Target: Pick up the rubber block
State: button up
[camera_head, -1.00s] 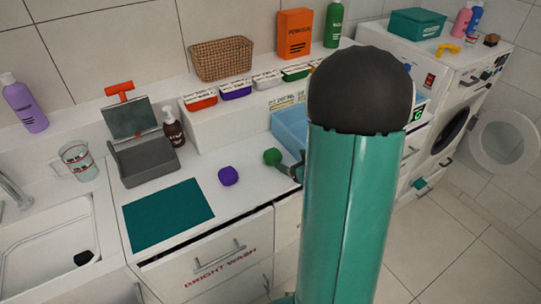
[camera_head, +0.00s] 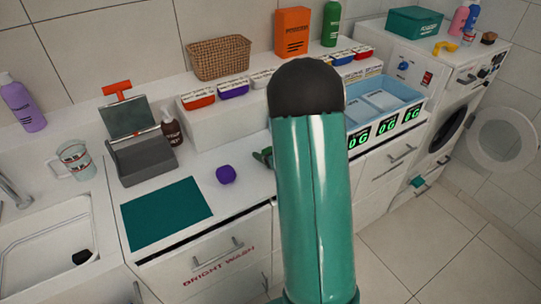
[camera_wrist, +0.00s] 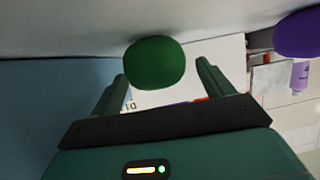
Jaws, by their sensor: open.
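No thing is marked as rubber; two rounded lumps are in view, and I cannot tell which is the rubber block. A green lump (camera_wrist: 154,63) shows in the wrist view between and just beyond the fingertips of my gripper (camera_wrist: 161,72). The fingers are apart, with no clear contact on it. A purple lump (camera_head: 226,174) sits on the white counter there, left of my arm, and at the top right of the wrist view (camera_wrist: 298,34).
A teal mat (camera_head: 166,214) and a grey open box (camera_head: 142,162) lie left of the purple lump. Blue trays (camera_head: 404,92) with green displays stand right of my arm. Small labelled boxes (camera_head: 233,89) line the raised shelf behind. The counter around the purple lump is clear.

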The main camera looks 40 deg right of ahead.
jog(key=c, duration=1.1)
jog(key=shift+r, duration=0.1)
